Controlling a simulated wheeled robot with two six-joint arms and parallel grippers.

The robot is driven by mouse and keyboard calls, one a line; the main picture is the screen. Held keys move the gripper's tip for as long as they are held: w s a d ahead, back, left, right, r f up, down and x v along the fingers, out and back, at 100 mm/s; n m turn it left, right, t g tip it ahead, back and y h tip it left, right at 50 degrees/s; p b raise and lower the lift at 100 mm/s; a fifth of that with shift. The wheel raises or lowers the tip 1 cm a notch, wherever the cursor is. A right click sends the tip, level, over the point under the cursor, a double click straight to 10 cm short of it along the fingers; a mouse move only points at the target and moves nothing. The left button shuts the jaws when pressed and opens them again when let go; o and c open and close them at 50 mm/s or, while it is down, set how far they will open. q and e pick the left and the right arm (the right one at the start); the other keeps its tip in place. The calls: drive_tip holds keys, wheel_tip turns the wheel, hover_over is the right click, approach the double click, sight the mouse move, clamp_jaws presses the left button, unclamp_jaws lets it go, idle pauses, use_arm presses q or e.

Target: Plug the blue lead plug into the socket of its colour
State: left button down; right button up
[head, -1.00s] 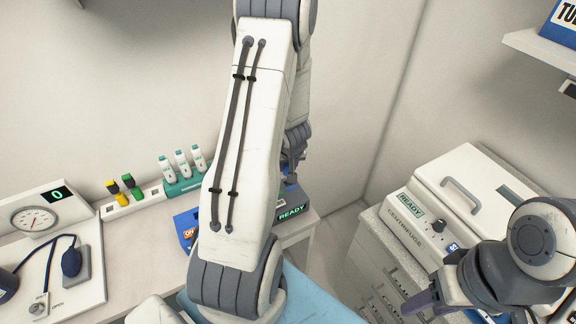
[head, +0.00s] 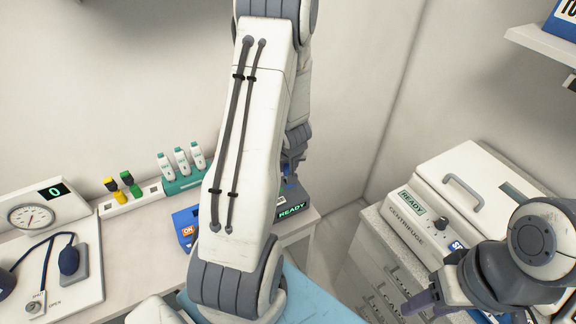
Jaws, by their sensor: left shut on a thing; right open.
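My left arm crosses the middle of the head view and hides much of the bench. Its gripper (head: 290,168) points down behind the forearm, over the blue unit, and is shut on the blue lead plug (head: 287,169), of which only a small blue patch shows. The blue unit (head: 184,217) has an orange ON switch and a lit READY display (head: 292,208). Its socket face is hidden behind my arm, so I cannot tell whether the plug touches it. My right gripper (head: 420,302) is open and empty at the lower right, in front of the centrifuge drawers.
A white strip (head: 148,193) holds a yellow (head: 112,187) and a green plug (head: 129,181). A centrifuge (head: 440,190) stands on a cabinet at right. A wall shelf (head: 540,45) is above.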

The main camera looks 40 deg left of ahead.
use_arm(q)
drive_tip(key=shift+f+b, duration=1.35)
drive_tip(key=shift+f, duration=0.3)
idle(0.3)
drive_tip(key=c, duration=0.5)
unclamp_jaws()
drive_tip(key=p+v, duration=0.5)
drive_tip(key=v, duration=0.5)
drive_tip(key=shift+d+r+p, duration=0.2)
drive_tip(key=shift+p, duration=0.2)
drive_tip(key=shift+s, duration=0.1)
